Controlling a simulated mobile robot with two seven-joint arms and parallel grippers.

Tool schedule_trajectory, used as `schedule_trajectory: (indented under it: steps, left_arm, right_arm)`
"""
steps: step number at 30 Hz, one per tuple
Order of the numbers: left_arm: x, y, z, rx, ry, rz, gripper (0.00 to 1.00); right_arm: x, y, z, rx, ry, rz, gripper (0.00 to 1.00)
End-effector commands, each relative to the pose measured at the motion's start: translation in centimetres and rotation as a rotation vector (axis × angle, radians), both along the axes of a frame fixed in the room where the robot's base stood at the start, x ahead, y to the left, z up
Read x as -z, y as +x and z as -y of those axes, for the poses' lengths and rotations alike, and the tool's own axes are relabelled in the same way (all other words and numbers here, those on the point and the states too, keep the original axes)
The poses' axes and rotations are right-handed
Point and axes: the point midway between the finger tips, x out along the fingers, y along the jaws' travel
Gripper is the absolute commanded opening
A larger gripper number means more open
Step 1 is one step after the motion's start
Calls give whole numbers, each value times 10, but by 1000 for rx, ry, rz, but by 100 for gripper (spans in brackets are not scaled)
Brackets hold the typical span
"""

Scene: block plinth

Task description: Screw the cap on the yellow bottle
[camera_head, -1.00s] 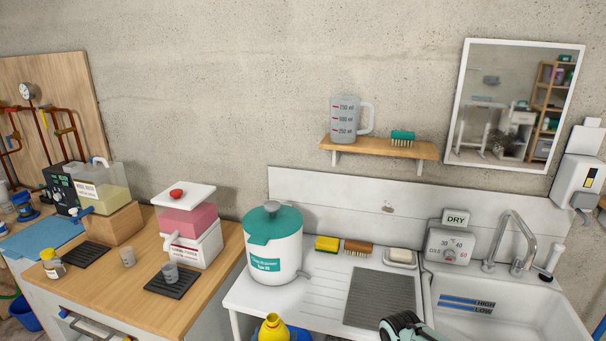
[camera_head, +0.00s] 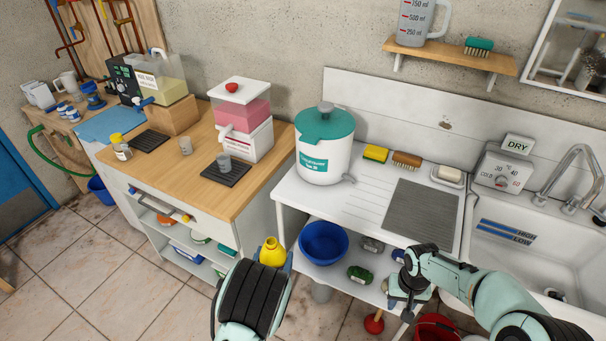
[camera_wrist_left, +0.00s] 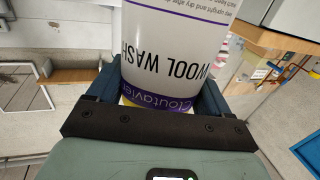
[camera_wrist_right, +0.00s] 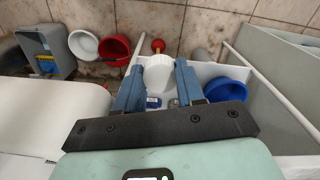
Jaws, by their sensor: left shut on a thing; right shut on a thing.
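The yellow bottle (camera_head: 272,253) shows its shoulder and neck at the bottom centre of the head view, with no cap seen on its top. My left gripper (camera_head: 283,264) is shut on it; my own forearm hides much of it. In the left wrist view the bottle's white and purple "WOOL WASH" label (camera_wrist_left: 180,50) fills the space between the fingers. My right gripper (camera_wrist_right: 158,75) is shut on a white cap (camera_wrist_right: 158,73), held between its fingertips in the right wrist view. In the head view the right gripper (camera_head: 398,298) is right of the bottle, well apart from it.
A white counter (camera_head: 340,210) carries a teal-lidded pot (camera_head: 325,150). A sink (camera_head: 530,240) is at the right and a wooden bench (camera_head: 200,190) at the left. A red bucket (camera_head: 435,328) stands low.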

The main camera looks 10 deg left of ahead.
Motion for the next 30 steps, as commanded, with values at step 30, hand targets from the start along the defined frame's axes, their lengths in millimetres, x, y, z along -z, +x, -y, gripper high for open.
schedule_trajectory:
  steps: [30]
  left_arm:
    - [39, 20, 135, 703, 0, 0, 25]
  right_arm:
    - [0, 0, 0, 1, 0, 0, 6]
